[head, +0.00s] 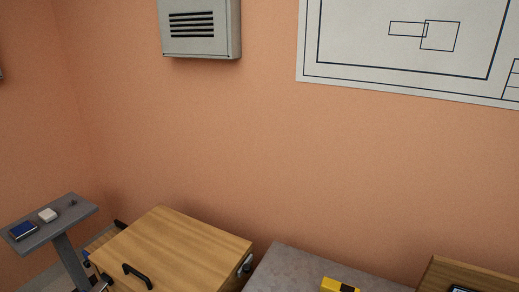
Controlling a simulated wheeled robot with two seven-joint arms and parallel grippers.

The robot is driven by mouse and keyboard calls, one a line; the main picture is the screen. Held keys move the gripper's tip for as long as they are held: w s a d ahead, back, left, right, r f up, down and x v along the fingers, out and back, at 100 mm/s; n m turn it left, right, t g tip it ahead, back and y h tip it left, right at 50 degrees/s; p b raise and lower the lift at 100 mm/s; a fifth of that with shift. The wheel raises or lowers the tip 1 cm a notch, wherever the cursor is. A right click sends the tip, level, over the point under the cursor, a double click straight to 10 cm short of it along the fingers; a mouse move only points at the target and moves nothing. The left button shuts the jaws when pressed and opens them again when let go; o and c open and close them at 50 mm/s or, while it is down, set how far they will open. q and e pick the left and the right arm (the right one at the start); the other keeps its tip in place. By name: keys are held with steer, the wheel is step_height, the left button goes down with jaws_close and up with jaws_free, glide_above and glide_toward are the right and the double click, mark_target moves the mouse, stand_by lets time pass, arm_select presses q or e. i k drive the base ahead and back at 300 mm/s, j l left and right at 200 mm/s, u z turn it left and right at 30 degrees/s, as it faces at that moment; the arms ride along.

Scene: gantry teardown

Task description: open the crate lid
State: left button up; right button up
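A light wooden crate (185,245) stands at the lower left of the head view, cut off by the bottom edge. Its flat wooden top looks closed, with a black handle (137,275) near the front left. Another black handle-like part (120,224) shows at its left edge. A dark and light metal fitting (246,265) sits at its right edge. The crate's front and lower part are out of view. Neither of my grippers is in view.
A grey stand (75,207) at the left holds a blue box (23,230) and a white item (47,215). A grey surface (290,268) right of the crate bears a yellow and black object (338,286). A wooden panel (470,275) stands at the lower right.

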mark_target(167, 249)
steer(key=u, duration=0.4)
steer(key=k+u, duration=0.15)
steer(key=u, duration=0.7)
steer(key=k+j, duration=0.05)
